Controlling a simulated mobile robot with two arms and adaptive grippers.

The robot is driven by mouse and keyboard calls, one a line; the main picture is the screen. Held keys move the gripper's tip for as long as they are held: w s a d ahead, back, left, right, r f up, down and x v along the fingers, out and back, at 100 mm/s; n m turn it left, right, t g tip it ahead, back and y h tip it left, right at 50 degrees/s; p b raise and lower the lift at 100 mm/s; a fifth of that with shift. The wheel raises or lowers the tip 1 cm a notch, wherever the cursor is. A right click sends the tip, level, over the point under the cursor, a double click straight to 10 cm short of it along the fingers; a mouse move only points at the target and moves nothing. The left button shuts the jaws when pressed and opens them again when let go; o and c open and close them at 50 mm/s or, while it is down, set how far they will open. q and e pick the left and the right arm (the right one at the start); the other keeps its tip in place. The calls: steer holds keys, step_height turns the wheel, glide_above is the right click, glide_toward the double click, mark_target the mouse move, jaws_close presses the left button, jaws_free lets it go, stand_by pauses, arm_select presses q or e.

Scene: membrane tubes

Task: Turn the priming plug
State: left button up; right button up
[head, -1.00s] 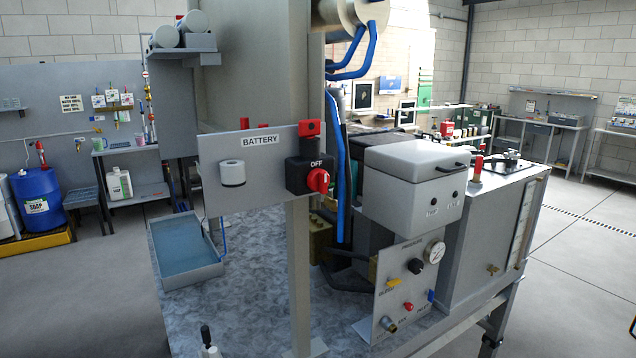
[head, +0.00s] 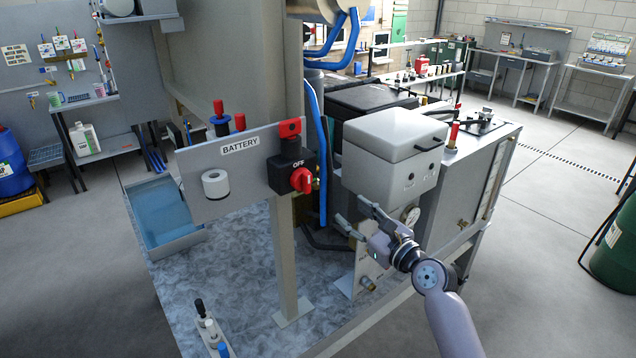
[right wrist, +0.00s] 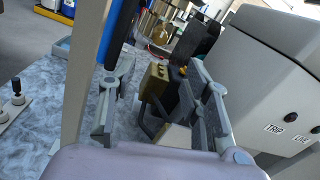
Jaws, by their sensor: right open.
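My right gripper (head: 349,208) is open and empty, in front of the pressure panel (head: 342,283) and below the grey control box (head: 385,160). The right wrist view shows its two fingers spread, with a brass block (right wrist: 153,85) and a small yellow fitting (right wrist: 183,70) beyond and between them. I cannot tell for sure which part is the priming plug. My left gripper is not in view.
A battery plate (head: 240,148) with a red OFF switch (head: 302,180) stands left of the gripper on a grey post (head: 285,255). Blue hoses (head: 316,130) run behind it. A blue-lined tray (head: 160,215) sits at the left.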

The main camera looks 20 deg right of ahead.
mark_target(318, 186)
steer(key=p+x, duration=0.1)
steer(key=x, duration=1.3)
steer(key=shift+w+f, duration=0.1)
steer(key=shift+w, duration=0.1)
steer(key=shift+c, duration=0.6)
jaws_close()
